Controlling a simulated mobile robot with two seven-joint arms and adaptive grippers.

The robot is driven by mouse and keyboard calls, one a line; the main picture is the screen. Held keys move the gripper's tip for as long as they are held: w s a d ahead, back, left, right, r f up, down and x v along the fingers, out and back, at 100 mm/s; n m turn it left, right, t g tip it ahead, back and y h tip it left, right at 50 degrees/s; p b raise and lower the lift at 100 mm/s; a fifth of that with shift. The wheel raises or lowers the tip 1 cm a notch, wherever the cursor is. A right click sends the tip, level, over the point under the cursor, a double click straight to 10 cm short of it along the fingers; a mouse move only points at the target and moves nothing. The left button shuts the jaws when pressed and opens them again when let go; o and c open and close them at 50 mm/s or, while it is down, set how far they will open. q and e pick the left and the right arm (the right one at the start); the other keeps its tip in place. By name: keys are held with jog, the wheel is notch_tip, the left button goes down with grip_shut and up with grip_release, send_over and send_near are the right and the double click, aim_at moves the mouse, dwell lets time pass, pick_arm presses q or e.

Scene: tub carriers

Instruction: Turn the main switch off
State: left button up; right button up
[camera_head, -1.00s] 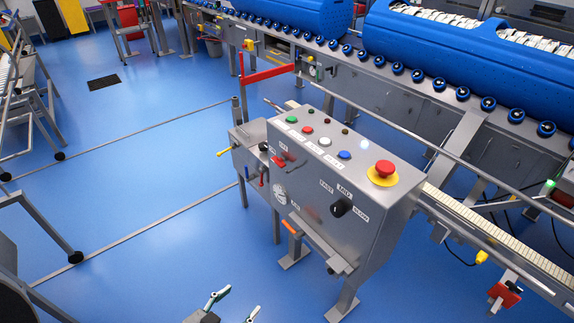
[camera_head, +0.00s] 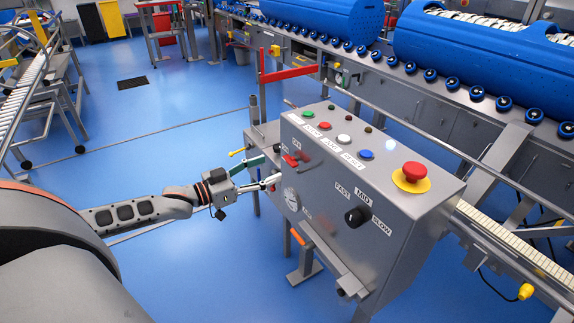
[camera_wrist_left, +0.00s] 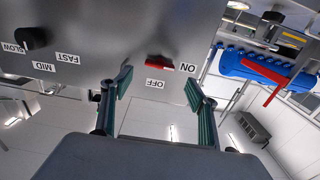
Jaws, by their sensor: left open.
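My left gripper (camera_head: 264,172) is at the box's left face, close to the switch. In the left wrist view its two green-padded fingers (camera_wrist_left: 157,84) are spread apart, one on each side of the handle, with nothing between them. I cannot tell whether they touch the box. My right gripper is not in view.
The box top has several buttons and a red emergency stop (camera_head: 411,176). A black speed knob (camera_head: 357,216) sits on its front face. A red bar (camera_head: 290,73) stands behind the box. A roller conveyor with blue tubs (camera_head: 480,50) runs behind. Blue floor at left is open.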

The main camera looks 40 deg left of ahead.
aim_at(287, 162)
pick_arm(q)
jog(key=shift+b+x, duration=0.9)
jog(key=shift+x, duration=2.55)
jog(key=shift+f, duration=0.1)
jog(key=c, duration=1.1)
